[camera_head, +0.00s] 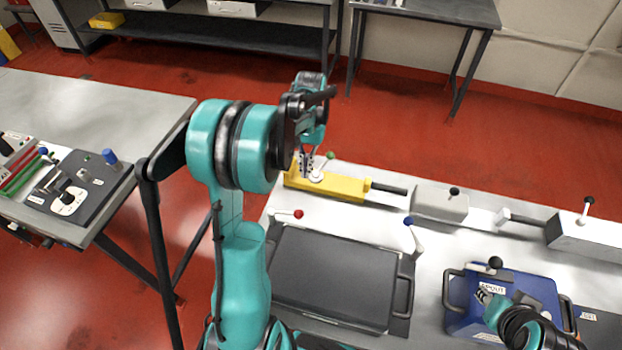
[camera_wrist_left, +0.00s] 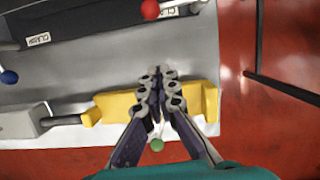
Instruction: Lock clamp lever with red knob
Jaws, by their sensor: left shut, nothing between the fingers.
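The red knob (camera_head: 298,214) sits on the end of a short pale clamp lever at the back left corner of the dark plate (camera_head: 335,280). In the left wrist view the red knob (camera_wrist_left: 150,9) is at the top edge, beside a "CLAMP" label. My left gripper (camera_head: 307,168) is over the yellow block (camera_head: 340,188), behind the red knob and apart from it. In the left wrist view its fingertips (camera_wrist_left: 158,76) are together and empty. My right gripper (camera_head: 485,296) is over the blue panel (camera_head: 462,315); its fingers are too small to read.
A green knob (camera_head: 330,155) stands by the yellow block, close to my left gripper. A blue-knobbed lever (camera_head: 409,221) is at the plate's back right corner. Grey blocks (camera_head: 440,203) line the table's back edge. A side bench (camera_head: 120,110) stands at left.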

